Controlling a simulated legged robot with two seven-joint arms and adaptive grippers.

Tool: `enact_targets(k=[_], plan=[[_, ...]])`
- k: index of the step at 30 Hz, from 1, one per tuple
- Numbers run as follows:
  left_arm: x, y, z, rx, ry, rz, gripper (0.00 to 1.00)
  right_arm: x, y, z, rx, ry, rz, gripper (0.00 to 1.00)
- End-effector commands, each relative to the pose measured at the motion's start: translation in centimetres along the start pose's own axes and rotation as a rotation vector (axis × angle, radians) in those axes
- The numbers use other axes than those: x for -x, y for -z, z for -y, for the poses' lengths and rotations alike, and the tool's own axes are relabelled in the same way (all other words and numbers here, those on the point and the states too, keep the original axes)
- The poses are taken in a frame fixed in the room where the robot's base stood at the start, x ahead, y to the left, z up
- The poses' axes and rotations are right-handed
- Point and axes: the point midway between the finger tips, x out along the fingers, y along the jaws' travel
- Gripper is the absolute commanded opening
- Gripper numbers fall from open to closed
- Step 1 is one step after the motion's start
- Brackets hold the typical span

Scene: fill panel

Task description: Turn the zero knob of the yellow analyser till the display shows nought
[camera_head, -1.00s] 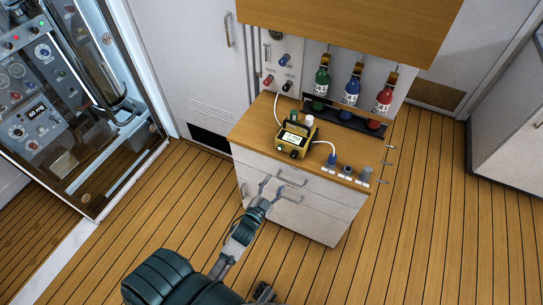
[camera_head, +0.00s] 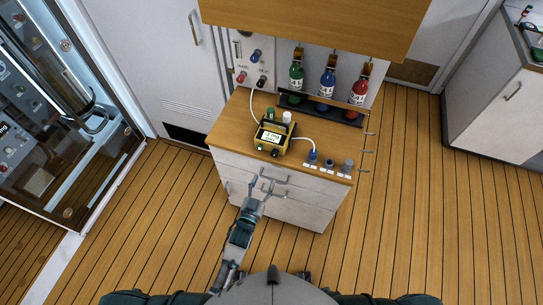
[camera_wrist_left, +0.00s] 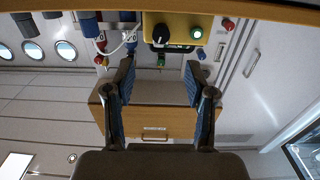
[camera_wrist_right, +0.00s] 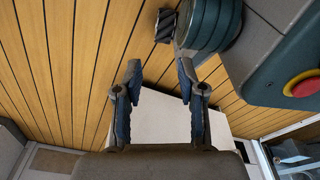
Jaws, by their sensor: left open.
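The yellow analyser (camera_head: 263,152) sits on the wooden top of the white drawer cabinet, with its lit display (camera_head: 271,137) facing up. The digits are too small to read surely. I cannot tell whether this is the zero knob. My left gripper (camera_head: 262,184) is open and empty, in front of the drawers and apart from the analyser. It also shows in the left wrist view (camera_wrist_left: 159,66). My right gripper (camera_wrist_right: 158,68) is open and empty.
A white tube runs from the analyser to a blue fitting (camera_head: 313,156) at the cabinet's front right. Green, blue and red bottles (camera_head: 328,84) hang behind. Drawer handles (camera_head: 273,178) stick out near my left gripper. A wooden overhang (camera_head: 320,25) is above. The floor at right is clear.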

Motion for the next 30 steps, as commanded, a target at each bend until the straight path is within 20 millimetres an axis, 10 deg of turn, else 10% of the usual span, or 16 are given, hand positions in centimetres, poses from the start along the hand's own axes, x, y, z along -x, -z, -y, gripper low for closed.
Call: enact_targets(k=[15,28,30], plan=[[-10.8,0.0,0.0,-0.002,0.001,-0.001,0.55,0.9,2.0,0.0,-0.003,0.0,-0.006,0.4],[-12.0,0.1,0.0,-0.002,0.001,0.0,0.55,1.3,2.8,-0.2,-0.004,-0.002,-0.01,0.4],[-12.0,0.1,0.0,-0.002,0.001,0.0,0.42,1.3,2.8,-0.2,-0.004,-0.002,-0.01,0.4]])
